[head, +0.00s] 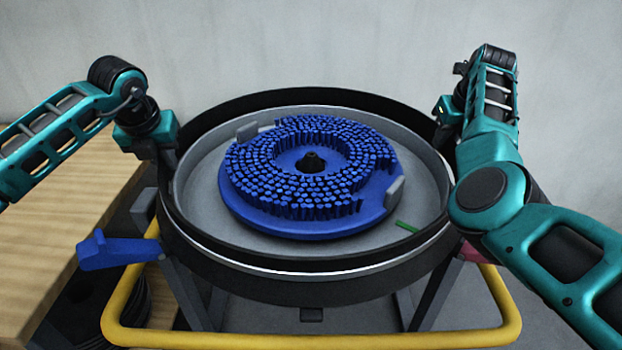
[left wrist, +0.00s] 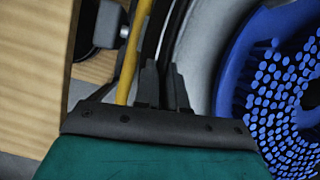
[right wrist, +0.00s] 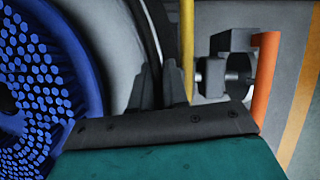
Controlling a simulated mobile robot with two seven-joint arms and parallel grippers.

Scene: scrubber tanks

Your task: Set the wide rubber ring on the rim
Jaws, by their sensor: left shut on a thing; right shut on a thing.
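The wide rubber ring (head: 312,96) is a broad black band lying roughly level around the top of the round tank. The tank's rim (head: 310,272) shows as a thin pale line just below the ring's front; I cannot tell whether ring and rim touch all round. My left gripper (head: 166,153) is shut on the ring's left side; its fingers also show in the left wrist view (left wrist: 163,85). My right gripper (head: 447,150) is shut on the ring's right side, and its fingers show in the right wrist view (right wrist: 158,88). The gripped spots are partly hidden by the fingers.
A blue round brush (head: 300,215) lies inside the grey tank, with a small green piece (head: 407,226) beside it. A yellow rail (head: 310,337) runs around the tank's front. A blue handle (head: 118,251) sticks out at left, near a wooden table (head: 60,235). An orange handle (right wrist: 266,75) stands at right.

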